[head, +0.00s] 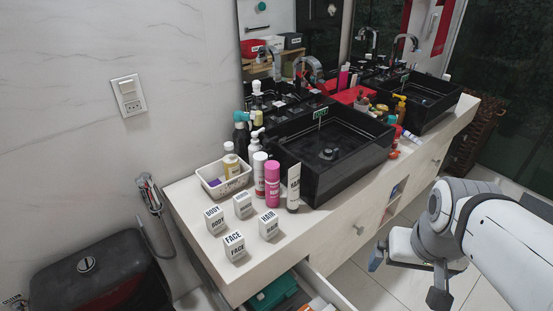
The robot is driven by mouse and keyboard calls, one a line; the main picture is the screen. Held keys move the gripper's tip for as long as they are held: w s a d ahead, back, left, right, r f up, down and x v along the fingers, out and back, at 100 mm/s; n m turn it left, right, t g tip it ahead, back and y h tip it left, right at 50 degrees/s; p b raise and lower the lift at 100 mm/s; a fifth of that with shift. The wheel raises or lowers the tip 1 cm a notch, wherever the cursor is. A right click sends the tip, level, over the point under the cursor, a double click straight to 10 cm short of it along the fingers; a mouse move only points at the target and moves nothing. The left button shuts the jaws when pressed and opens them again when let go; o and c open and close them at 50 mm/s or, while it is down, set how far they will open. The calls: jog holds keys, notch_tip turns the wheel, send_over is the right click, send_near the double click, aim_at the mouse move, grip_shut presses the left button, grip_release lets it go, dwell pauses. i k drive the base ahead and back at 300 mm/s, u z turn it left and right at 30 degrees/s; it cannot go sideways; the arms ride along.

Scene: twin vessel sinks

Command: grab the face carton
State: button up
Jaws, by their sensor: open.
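The face carton (236,247) is a small white box with "FACE" in dark letters. It stands upright near the front left edge of the counter (203,258). A carton marked "HAIR" (269,225) stands to its right, and a "BODY" carton (215,220) stands behind it to the left. Another small white carton (243,205) is behind these. My gripper (407,278) is at the lower right, beyond the counter's front and well to the right of the face carton. Its fingers are apart, with nothing seen between them.
A pink can (272,184), a white bottle (260,174) and a dark-lettered tube (293,187) stand behind the cartons, beside the black sink (318,194). A white basket (232,186) is near the wall. An open drawer (318,292) juts out below the counter. A black toilet (98,275) is at left.

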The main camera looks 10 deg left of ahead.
aim_at(234, 243)
jog(key=u, duration=0.95)
jog(key=k, duration=1.2)
jog(key=u, duration=0.35)
jog(key=i, duration=1)
jog(key=u, duration=0.4)
